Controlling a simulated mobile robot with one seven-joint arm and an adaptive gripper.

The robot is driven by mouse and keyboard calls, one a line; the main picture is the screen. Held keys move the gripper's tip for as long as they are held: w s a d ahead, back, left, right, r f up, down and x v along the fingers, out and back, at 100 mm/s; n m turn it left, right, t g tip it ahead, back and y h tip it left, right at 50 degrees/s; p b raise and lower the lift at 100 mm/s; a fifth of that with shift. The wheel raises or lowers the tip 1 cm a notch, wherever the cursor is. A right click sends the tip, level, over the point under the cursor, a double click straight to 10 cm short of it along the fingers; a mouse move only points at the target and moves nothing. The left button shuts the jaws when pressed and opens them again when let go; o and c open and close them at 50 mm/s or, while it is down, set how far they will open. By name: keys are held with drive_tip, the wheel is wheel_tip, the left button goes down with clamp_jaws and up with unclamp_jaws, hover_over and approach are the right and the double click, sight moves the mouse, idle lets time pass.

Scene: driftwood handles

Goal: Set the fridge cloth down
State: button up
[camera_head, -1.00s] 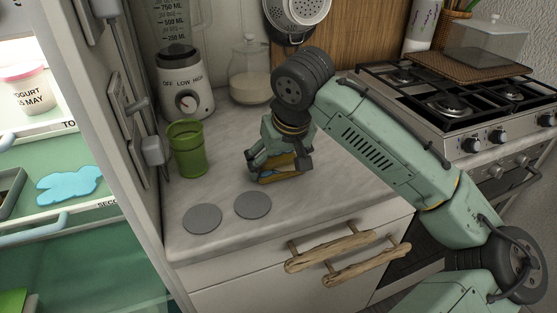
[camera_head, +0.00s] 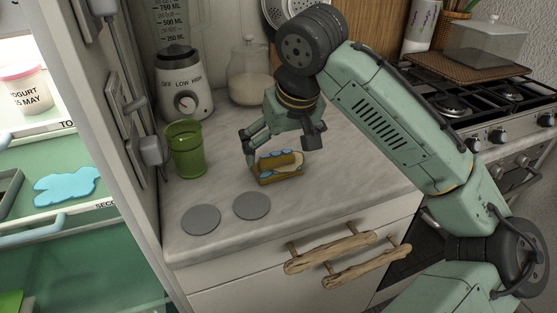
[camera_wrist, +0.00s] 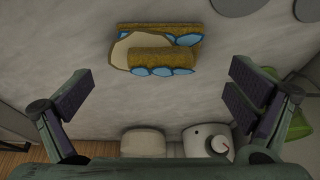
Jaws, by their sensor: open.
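A folded, cloth-like bundle (camera_head: 279,167) in mustard brown, cream and light blue lies on the marble-look counter (camera_head: 330,200), behind the two grey discs. It also shows at the top middle of the wrist view (camera_wrist: 155,50). My gripper (camera_head: 282,148) is open and empty just above the bundle, apart from it. In the wrist view its fingers (camera_wrist: 160,92) are spread wide to either side, with bare counter between them. A flat, wavy-edged light blue piece (camera_head: 66,187) lies on a fridge shelf at the left; I cannot tell whether it is cloth or a spill.
A green cup (camera_head: 186,150) stands left of my gripper, with a blender (camera_head: 185,90) and a glass jar (camera_head: 249,75) behind. Two grey discs (camera_head: 201,219) lie near the front edge. The stove (camera_head: 460,110) is at the right. The counter's front right is clear.

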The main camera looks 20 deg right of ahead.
drive_tip(key=v, duration=0.6)
drive_tip(key=shift+r+b, duration=0.25)
drive_tip(key=shift+b, duration=0.1)
drive_tip(key=shift+s+f, duration=0.1)
drive_tip(key=shift+s, duration=0.05)
